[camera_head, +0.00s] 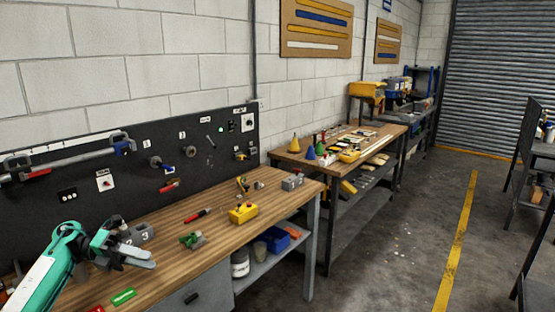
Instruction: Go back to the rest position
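My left arm comes in from the lower left in green and white. Its grey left gripper (138,257) is over the near end of the wooden workbench (165,212), pointing right. The two fingers look close together from this angle, and I cannot tell whether they are open or shut. I see nothing clearly held between them. My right gripper is not in view.
On the bench are a yellow box (243,213), a green part (193,240), a red marker (198,215) and a green label (123,297). A black tool panel (210,155) stands behind. A second bench (345,150) is further back. The floor (400,235) on the right is open.

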